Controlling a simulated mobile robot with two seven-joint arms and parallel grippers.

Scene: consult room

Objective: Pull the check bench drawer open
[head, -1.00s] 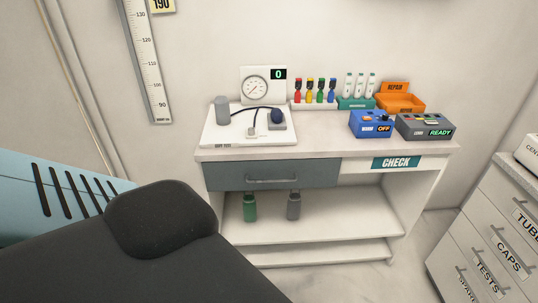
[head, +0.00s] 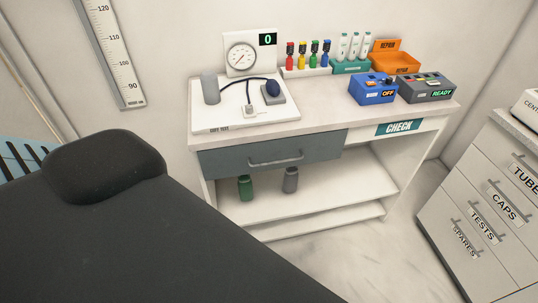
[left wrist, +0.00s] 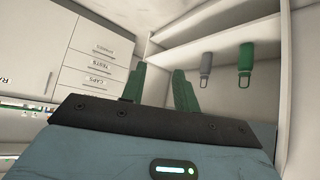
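The check bench (head: 340,117) stands against the wall in the head view, with a teal CHECK sign on its front. Its wide grey drawer (head: 230,160) sits under the left part of the top, with its front flush and shut. A grey bar handle (head: 276,160) runs across the drawer front. My left gripper shows only in the left wrist view (left wrist: 159,76); its two green fingers are apart with nothing between them. That view looks upside down and shows the bench's shelf with the bottles. The drawer handle is not clear there. My right gripper is in neither view.
A black padded couch (head: 150,240) with a headrest (head: 103,165) fills the lower left. A green bottle (head: 245,188) and a grey bottle (head: 290,180) stand on the shelf below the drawer. A labelled drawer cabinet (head: 490,215) stands at right. Floor between is clear.

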